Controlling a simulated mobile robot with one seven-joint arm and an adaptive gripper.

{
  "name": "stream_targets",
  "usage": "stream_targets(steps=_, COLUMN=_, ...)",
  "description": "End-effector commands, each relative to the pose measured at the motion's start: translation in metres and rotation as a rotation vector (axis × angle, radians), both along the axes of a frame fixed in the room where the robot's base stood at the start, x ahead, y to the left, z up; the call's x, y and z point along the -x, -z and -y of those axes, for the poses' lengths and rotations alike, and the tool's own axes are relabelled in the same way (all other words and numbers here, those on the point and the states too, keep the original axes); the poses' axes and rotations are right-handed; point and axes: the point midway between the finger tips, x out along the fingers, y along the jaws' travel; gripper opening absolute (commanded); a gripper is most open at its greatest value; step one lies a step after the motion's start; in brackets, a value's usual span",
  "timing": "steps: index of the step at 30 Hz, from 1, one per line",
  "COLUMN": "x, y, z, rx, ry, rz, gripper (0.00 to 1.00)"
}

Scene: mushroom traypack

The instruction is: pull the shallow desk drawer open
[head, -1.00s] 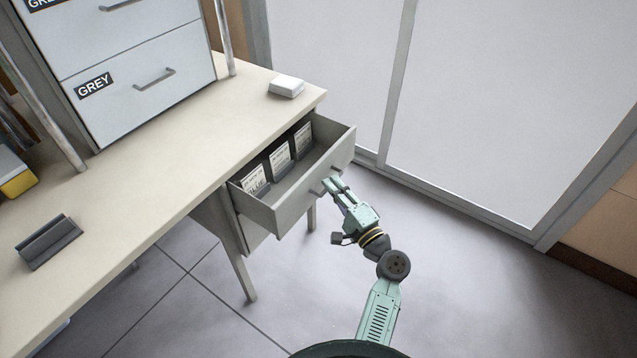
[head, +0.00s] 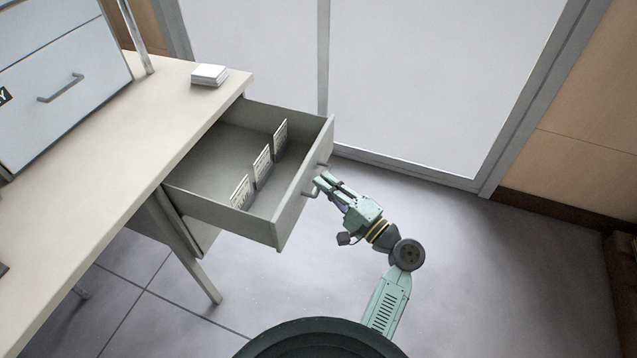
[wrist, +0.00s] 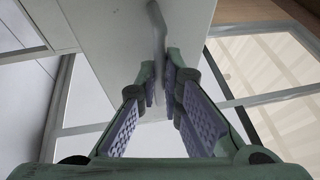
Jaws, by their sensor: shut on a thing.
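The shallow desk drawer (head: 285,215) is pulled well out from under the beige desk top (head: 130,140). Several small printed cards stand in a row inside it, one of them a white card (head: 262,165). My gripper (head: 322,184) is at the drawer's front face, shut on its bar handle (head: 311,192). In the wrist view the handle (wrist: 157,40) runs up between the fingertips of my gripper (wrist: 160,88), against the pale drawer front (wrist: 110,40).
A white stack of cards (head: 209,75) lies on the desk's far corner. A grey drawer cabinet (head: 60,60) stands on the desk at the left. A glass sliding door (head: 400,80) is behind. The floor right of the drawer (head: 480,270) is clear.

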Motion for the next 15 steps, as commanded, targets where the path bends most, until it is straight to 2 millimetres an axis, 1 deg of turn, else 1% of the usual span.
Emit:
stream_targets(steps=12, x=0.0009, y=0.0011, z=0.0007, rx=-0.001, ry=-0.003, rz=-0.004, gripper=0.00)
stream_targets(steps=13, x=0.0008, y=0.0011, z=0.0006, rx=-0.001, ry=-0.003, rz=-0.004, gripper=0.10)
stream_targets(steps=15, x=0.0008, y=0.0010, z=0.0007, rx=-0.001, ry=-0.003, rz=-0.002, gripper=0.14)
